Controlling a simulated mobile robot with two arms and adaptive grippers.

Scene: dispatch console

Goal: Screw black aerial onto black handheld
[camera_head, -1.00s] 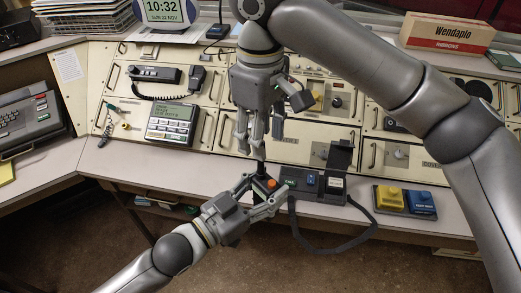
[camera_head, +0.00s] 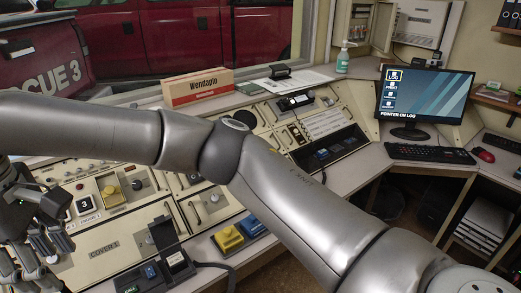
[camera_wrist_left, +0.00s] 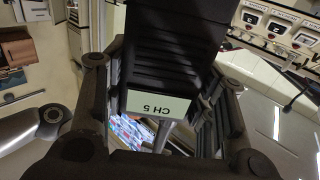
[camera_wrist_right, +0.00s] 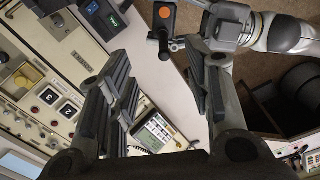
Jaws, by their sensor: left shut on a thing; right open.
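My left gripper (camera_wrist_left: 165,120) is shut on the black handheld (camera_wrist_left: 172,50), whose pale "CH 5" label faces the left wrist camera upside down. In the right wrist view the handheld (camera_wrist_right: 163,30) shows an orange button, with my left gripper (camera_wrist_right: 188,42) beside it. My right gripper (camera_wrist_right: 160,95) is open, its fingers apart with nothing seen between them. In the head view my right gripper (camera_head: 35,262) is at the left edge, over the console; my left gripper is outside that view. I cannot clearly make out the black aerial in any current view.
A Wendaplo box (camera_head: 198,87) sits at the back. My right arm crosses the head view. A monitor (camera_head: 424,95) and keyboard (camera_head: 430,153) stand at right.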

